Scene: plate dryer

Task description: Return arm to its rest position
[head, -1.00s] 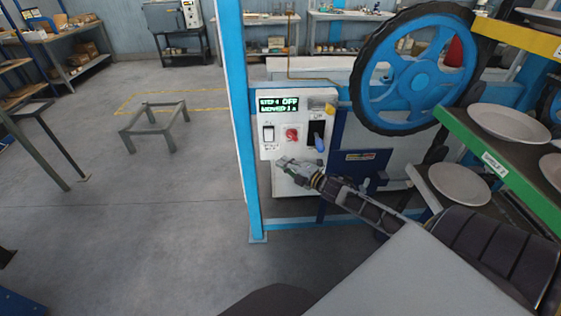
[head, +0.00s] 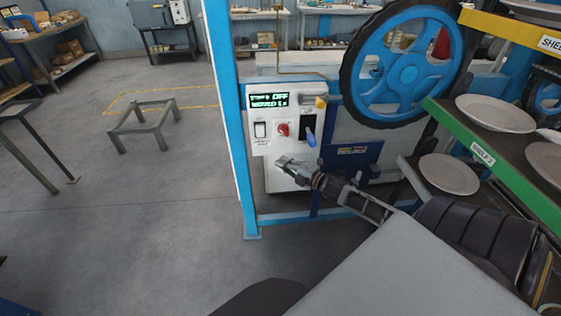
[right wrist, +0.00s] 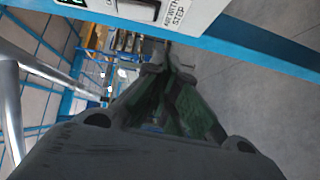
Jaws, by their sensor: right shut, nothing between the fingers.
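My right gripper (head: 284,164) is shut and empty, in front of the lower part of a white control panel (head: 258,146). The panel carries a green display (head: 268,101) reading "OFF" and "MOVED", a white rocker switch (head: 260,130), a red knob (head: 283,130) and a blue-handled lever (head: 311,139). The gripper is just below the knob and lever; whether it touches the panel is hard to tell. In the right wrist view the closed fingers (right wrist: 170,75) point away below the panel's rocker switch (right wrist: 138,8). My left gripper is not in view.
A blue post (head: 226,120) stands left of the panel. A large blue wheel (head: 404,66) is up and to the right. Shelves with white plates (head: 449,174) stand at right, close to my arm. A low metal frame (head: 144,122) stands on open floor at left.

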